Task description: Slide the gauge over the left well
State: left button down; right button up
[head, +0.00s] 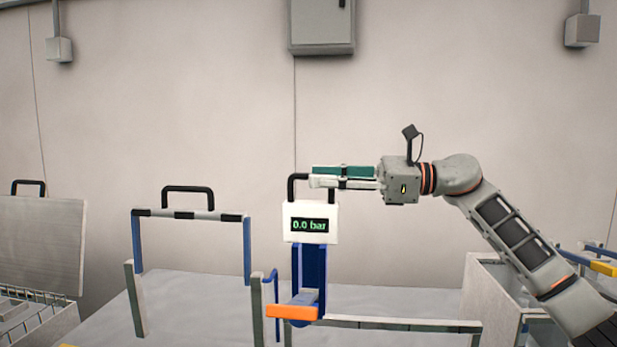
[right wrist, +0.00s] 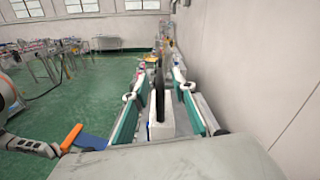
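The gauge (head: 310,222) is a white box reading "0.0 bar", with a black loop handle, a blue body below and an orange lever (head: 292,313). It stands upright near the middle of the head view. My right gripper (head: 314,175) reaches in from the right at the height of the handle. In the right wrist view its two fingers stand on either side of the black handle (right wrist: 159,92), with a gap on each side, so it is open. The white top of the gauge (right wrist: 161,131) shows below the handle. I cannot make out the left well. My left gripper is not in view.
A frame with a black-and-white striped bar (head: 187,215), blue posts and a black handle stands to the left of the gauge. A low rail (head: 400,325) runs to its right.

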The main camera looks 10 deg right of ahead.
jog(key=v, duration=0.8)
jog(key=shift+r, duration=0.1)
